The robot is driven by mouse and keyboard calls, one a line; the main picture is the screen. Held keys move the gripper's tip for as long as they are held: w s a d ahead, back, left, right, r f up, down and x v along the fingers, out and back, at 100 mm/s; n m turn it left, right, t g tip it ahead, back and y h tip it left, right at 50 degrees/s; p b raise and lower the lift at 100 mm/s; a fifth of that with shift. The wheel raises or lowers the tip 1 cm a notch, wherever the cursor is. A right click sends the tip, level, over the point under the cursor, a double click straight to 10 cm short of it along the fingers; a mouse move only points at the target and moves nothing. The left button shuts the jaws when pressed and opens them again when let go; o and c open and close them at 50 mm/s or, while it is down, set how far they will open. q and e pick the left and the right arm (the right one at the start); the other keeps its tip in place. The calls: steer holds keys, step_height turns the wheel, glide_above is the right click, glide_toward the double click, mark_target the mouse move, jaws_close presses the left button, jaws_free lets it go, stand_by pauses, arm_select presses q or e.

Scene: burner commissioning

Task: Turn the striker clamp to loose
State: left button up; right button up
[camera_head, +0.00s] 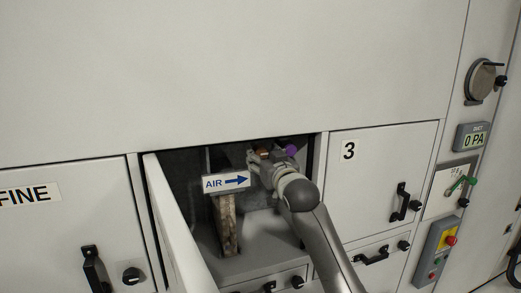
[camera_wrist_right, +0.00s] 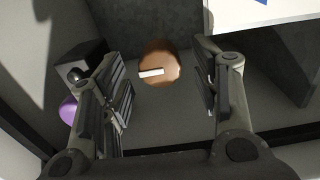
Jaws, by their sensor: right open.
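A copper-brown round knob (camera_wrist_right: 158,66) with a short white bar mark sits in the right wrist view. I cannot tell for sure that it is the striker clamp. The white mark lies nearly level, slightly tilted. My right gripper (camera_wrist_right: 165,92) is open, with one finger on each side of the knob in the picture and visible gaps to both. In the head view my right gripper (camera_head: 261,163) reaches into the open bay, and a bit of copper (camera_head: 263,152) shows at its tip. My left gripper is not in view.
A purple ball (camera_wrist_right: 68,110) and a dark block (camera_wrist_right: 84,62) are beside the left finger. A white AIR sign (camera_head: 227,182) on a post (camera_head: 228,225) stands left of my gripper. The open door (camera_head: 175,225) bounds the bay's left; panel 3 (camera_head: 375,175) is at right.

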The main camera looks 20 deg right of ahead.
steer(key=shift+w+p, duration=0.3)
steer(key=shift+w, duration=1.05)
steer(key=c, duration=1)
